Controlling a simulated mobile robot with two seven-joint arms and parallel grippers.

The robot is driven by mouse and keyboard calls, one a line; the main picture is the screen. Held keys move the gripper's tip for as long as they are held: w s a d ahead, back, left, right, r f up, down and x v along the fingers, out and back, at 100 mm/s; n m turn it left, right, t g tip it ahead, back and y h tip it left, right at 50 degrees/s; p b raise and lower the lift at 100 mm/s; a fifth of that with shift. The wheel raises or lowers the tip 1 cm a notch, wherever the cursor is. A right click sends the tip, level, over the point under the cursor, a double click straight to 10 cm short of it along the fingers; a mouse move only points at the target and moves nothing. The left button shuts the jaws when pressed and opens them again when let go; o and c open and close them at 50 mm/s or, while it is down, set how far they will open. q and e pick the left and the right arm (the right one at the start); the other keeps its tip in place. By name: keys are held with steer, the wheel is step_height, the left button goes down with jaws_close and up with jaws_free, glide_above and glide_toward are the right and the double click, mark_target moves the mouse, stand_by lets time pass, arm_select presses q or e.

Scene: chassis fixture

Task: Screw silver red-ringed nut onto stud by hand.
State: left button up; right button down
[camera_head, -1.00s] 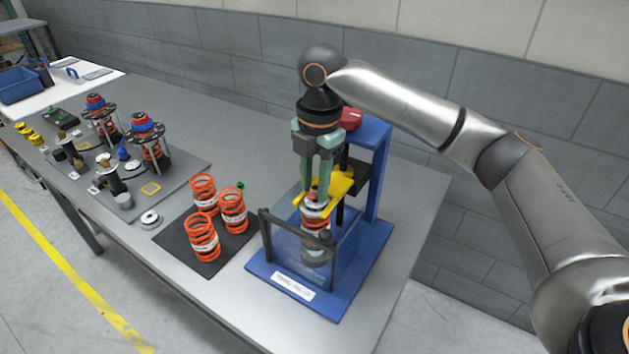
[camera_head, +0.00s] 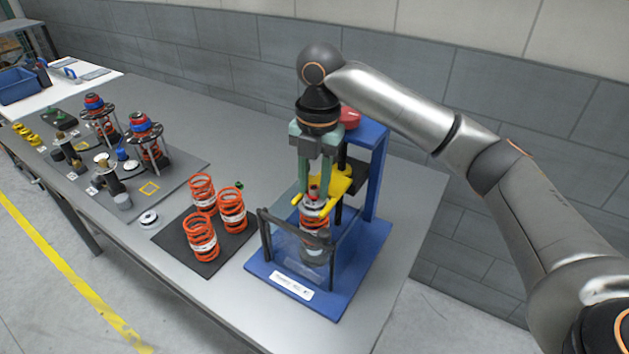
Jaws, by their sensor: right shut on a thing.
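My right gripper (camera_head: 314,188) points straight down over the blue spring-compressor fixture (camera_head: 352,276). Its green fingers are shut on the small silver nut with a red ring (camera_head: 314,193), at the top of the strut in the fixture. The stud is hidden by the nut and fingers, so I cannot tell how far the nut sits on it. Below, an orange spring (camera_head: 313,222) stands upright in the fixture, under the yellow fork (camera_head: 337,183). My left gripper is out of view.
A clear guard with dark bars (camera_head: 291,231) fronts the fixture. Loose orange springs (camera_head: 201,238) stand on a black mat (camera_head: 204,264) to the left. Assembled struts (camera_head: 147,140) and small parts stand on a grey board further left. The bench right of the fixture is bare.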

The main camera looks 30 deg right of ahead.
steer(key=m, duration=0.6)
steer(key=shift+a+f+m, duration=0.1)
steer(key=shift+f+m, duration=0.3)
steer(key=m, duration=0.3)
steer(key=shift+f+m, duration=0.1)
steer(key=shift+m, duration=1.3)
steer(key=shift+m, duration=0.8)
steer(key=m, duration=0.6)
steer(key=shift+w+f+m+h, duration=0.15)
steer(key=shift+m+h, duration=0.15)
steer(key=m, duration=0.6)
steer(key=shift+f+m, duration=0.1)
steer(key=shift+m, duration=0.3)
